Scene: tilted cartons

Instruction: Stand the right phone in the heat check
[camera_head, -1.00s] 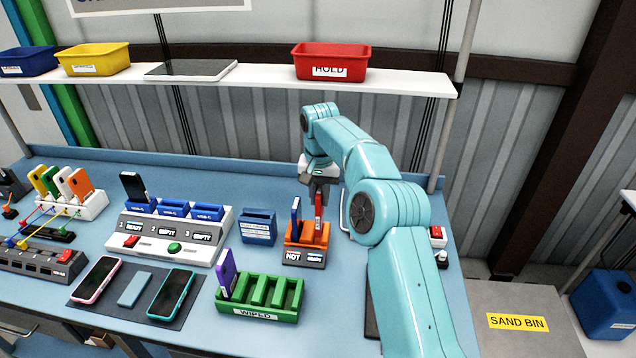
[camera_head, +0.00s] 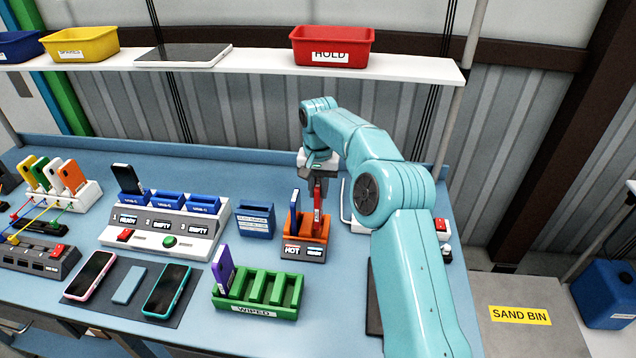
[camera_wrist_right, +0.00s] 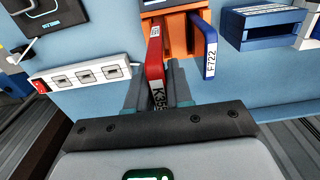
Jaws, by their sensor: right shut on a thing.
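The heat check is an orange two-slot stand (camera_head: 292,243) on the blue bench, with a dark front showing HOT on the left and a smaller word on the right. A blue phone (camera_head: 295,205) stands upright in its left slot. My right gripper (camera_head: 318,196) is above the right slot, shut on a red phone (camera_head: 317,224), which is upright with its lower end at that slot. Whether it touches the slot floor is hidden. In the right wrist view the red phone (camera_wrist_right: 155,55) is between the fingers, beside the blue phone (camera_wrist_right: 207,50). My left gripper is out of view.
A green WIPED rack (camera_head: 257,309) holding a purple phone stands in front. A blue holder (camera_head: 255,220) and a white charging dock (camera_head: 160,235) stand left. Two phones lie on a dark mat (camera_head: 130,313). A red HOLD bin (camera_head: 331,46) sits on the shelf.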

